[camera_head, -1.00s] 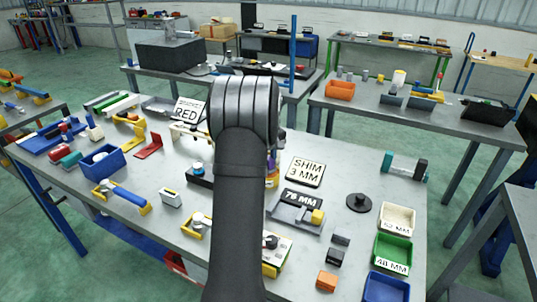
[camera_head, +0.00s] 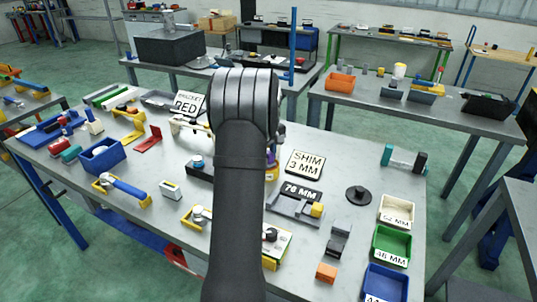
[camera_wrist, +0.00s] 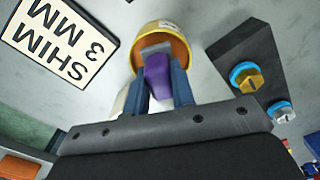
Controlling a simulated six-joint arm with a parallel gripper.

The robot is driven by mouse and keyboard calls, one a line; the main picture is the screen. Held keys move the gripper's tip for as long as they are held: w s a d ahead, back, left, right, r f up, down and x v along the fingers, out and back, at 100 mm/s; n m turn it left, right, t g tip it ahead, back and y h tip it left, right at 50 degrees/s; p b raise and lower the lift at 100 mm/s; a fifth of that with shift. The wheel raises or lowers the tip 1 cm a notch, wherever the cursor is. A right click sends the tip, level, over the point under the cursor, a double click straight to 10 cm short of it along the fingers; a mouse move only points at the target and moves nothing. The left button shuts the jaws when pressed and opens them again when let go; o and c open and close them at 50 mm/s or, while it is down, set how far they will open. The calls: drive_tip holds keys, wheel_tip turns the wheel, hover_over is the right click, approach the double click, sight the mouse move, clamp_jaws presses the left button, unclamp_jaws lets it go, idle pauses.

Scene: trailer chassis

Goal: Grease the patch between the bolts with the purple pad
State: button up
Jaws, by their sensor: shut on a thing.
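The purple pad (camera_wrist: 158,78) is between the two fingers of my gripper (camera_wrist: 159,88), which is shut on it, in the wrist view. The pad's far end, with a grey part, is at the mouth of a yellow tub (camera_wrist: 163,27) with an orange inside. I cannot tell whether it touches the inside. A dark block (camera_wrist: 245,55) to the right carries a yellow bolt (camera_wrist: 247,78) and a silver bolt (camera_wrist: 281,110), each with a blue ring. No patch shows clearly. In the head view my arm covers most of this; a little of the tub (camera_head: 272,173) shows.
The SHIM 3 MM card (camera_head: 305,164) lies right of the tub. The 76 MM fixture (camera_head: 297,205) and a black round knob (camera_head: 358,194) stand nearer right. Trays line the right edge, including a green tray (camera_head: 391,244).

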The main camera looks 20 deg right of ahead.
drive_tip(key=shift+f, duration=0.55)
idle(1.1)
drive_tip(key=shift+r, duration=0.1)
drive_tip(key=shift+r, duration=3.45)
